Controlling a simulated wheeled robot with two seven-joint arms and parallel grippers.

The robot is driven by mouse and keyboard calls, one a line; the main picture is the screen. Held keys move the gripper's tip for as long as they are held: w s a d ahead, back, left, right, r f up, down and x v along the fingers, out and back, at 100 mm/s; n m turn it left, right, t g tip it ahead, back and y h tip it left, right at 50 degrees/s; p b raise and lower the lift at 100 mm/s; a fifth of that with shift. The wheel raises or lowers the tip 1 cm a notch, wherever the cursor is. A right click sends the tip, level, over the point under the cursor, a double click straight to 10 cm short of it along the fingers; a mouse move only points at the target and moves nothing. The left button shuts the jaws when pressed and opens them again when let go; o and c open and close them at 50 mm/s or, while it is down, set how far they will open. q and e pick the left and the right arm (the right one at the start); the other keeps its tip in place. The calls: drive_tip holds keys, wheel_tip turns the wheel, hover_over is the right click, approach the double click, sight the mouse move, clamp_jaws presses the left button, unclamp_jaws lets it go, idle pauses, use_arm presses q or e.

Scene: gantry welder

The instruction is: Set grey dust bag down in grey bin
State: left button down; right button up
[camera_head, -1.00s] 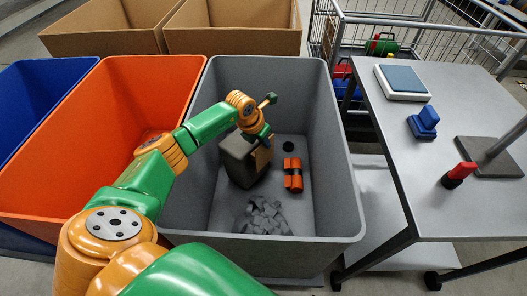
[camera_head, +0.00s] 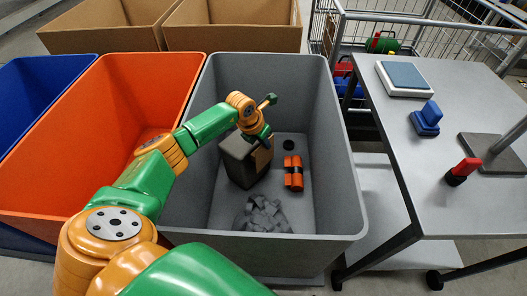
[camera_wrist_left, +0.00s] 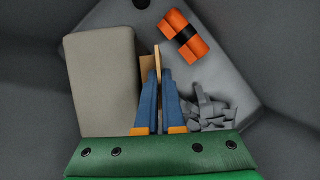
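The grey dust bag (camera_head: 237,165) is a dark grey block with a tan collar on one side, inside the grey bin (camera_head: 335,195). My left gripper (camera_head: 262,140) reaches down into the bin at the bag's right side. In the left wrist view, its blue fingers (camera_wrist_left: 158,80) are closed together on the thin tan collar, and the bag (camera_wrist_left: 100,80) is left of them. The bag is upright, slightly tilted. I cannot tell whether its underside touches the bin floor. My right gripper is not in view.
Orange rolls with a black band (camera_head: 293,172), a black disc (camera_head: 288,145) and a heap of grey scraps (camera_head: 262,214) lie on the bin floor. An orange bin (camera_head: 110,100) stands left, a grey table (camera_head: 440,110) right, and cardboard boxes (camera_head: 235,40) behind.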

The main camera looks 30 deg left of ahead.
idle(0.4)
use_arm(q)
drive_tip(key=c, duration=1)
unclamp_jaws()
drive_tip(key=shift+o, duration=0.2)
